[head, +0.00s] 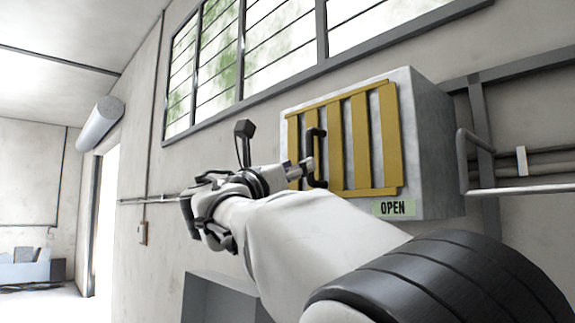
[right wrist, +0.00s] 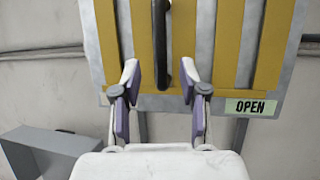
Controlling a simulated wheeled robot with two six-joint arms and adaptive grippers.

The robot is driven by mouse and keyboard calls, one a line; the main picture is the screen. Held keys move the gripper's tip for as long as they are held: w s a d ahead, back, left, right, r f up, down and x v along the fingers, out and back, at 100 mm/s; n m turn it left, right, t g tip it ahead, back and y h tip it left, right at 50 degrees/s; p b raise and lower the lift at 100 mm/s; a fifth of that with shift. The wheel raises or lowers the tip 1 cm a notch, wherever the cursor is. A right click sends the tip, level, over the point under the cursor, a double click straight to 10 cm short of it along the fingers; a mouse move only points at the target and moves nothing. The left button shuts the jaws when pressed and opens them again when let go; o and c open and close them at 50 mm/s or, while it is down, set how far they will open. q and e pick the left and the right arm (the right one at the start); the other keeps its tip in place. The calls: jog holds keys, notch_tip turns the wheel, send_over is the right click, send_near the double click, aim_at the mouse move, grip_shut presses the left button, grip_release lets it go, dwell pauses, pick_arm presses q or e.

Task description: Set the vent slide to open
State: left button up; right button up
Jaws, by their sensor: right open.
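The vent slide is a yellow slatted panel (head: 362,140) on the front of a grey wall box (head: 432,140). Grey strips show between its slats. A black upright handle (head: 311,150) sits on its left part. A green OPEN label (head: 394,208) is at the box's lower right. My right gripper (head: 304,170) is at the handle. In the right wrist view its open fingers (right wrist: 160,80) are on either side of the handle's lower part (right wrist: 160,45), with gaps visible on both sides. The OPEN label also shows there (right wrist: 251,107). My left gripper is not in view.
Slatted windows (head: 285,45) are above the box. A metal rail and pipes (head: 525,180) run along the wall to the right. A grey box-like object (head: 220,298) is below; it shows at lower left in the right wrist view (right wrist: 55,150).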

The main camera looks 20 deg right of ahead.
aim_at(308, 154)
jog(key=d+r+p, duration=0.1)
jog(key=w+d+r+p, duration=0.1)
jog(key=r+p, duration=0.1)
jog(key=shift+w+r, duration=0.1)
jog(key=shift+r, duration=0.2)
jog(key=d, duration=0.1)
jog(key=w+d, duration=0.2)
jog(key=shift+d+f, duration=0.2)
jog(key=shift+d, duration=0.15)
jog(key=shift+s+a, duration=0.1)
jog(key=shift+a, duration=0.1)
jog(key=shift+c, duration=0.3)
jog(key=shift+s+a+r, duration=0.25)
jog(key=shift+a, duration=0.2)
grip_shut()
jog(key=shift+d, duration=0.1)
